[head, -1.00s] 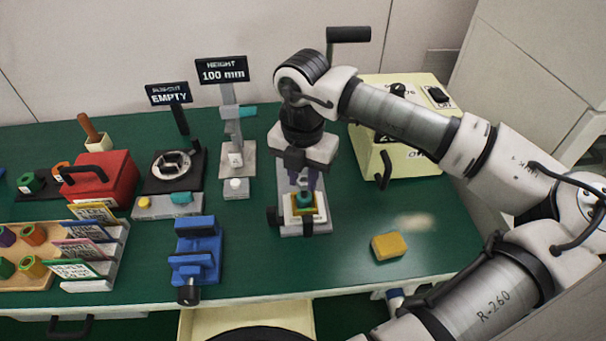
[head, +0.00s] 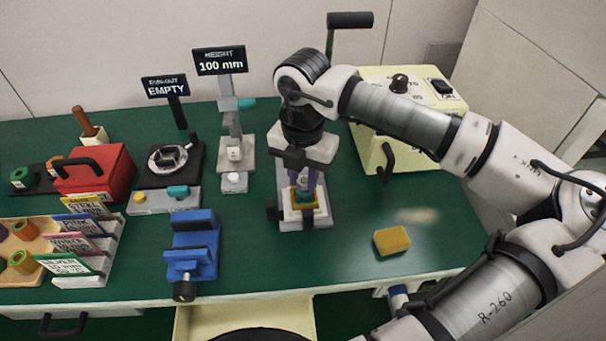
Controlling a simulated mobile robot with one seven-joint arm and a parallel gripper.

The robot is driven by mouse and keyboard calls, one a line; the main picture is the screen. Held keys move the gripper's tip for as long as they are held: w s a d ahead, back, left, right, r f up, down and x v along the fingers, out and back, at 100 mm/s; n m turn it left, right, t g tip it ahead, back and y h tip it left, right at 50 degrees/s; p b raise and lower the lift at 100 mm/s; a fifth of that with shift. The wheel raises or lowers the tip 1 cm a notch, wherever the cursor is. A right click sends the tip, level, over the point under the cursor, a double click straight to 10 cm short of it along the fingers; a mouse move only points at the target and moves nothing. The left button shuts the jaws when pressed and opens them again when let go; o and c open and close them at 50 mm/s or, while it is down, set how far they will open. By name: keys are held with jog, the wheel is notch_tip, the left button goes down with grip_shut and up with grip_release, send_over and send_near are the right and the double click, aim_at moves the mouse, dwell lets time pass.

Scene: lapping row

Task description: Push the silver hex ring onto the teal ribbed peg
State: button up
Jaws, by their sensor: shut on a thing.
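The piece sits low, at or in a yellow square holder (head: 316,208) on the stand. Its ribs are too small to make out, and I cannot tell whether it touches the holder's bottom. I cannot make out the silver hex ring for certain. A silver round part with a dark centre (head: 170,158) lies on the black block under the EMPTY sign, possibly a chuck.
A black-handled lever (head: 350,20) rises behind my arm. A cream control box (head: 445,118) stands to the right, and a yellow sponge (head: 391,240) lies in front of it. A blue vise (head: 192,255), height gauge (head: 234,150) and red box (head: 95,172) are left.

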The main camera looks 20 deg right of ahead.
jog(key=shift+f+b, duration=0.5)
jog(key=shift+f, duration=0.05)
jog(key=o, duration=1)
jog(key=shift+o, duration=0.2)
jog(key=shift+r, duration=0.1)
notch_tip(320, 180, up, 14)
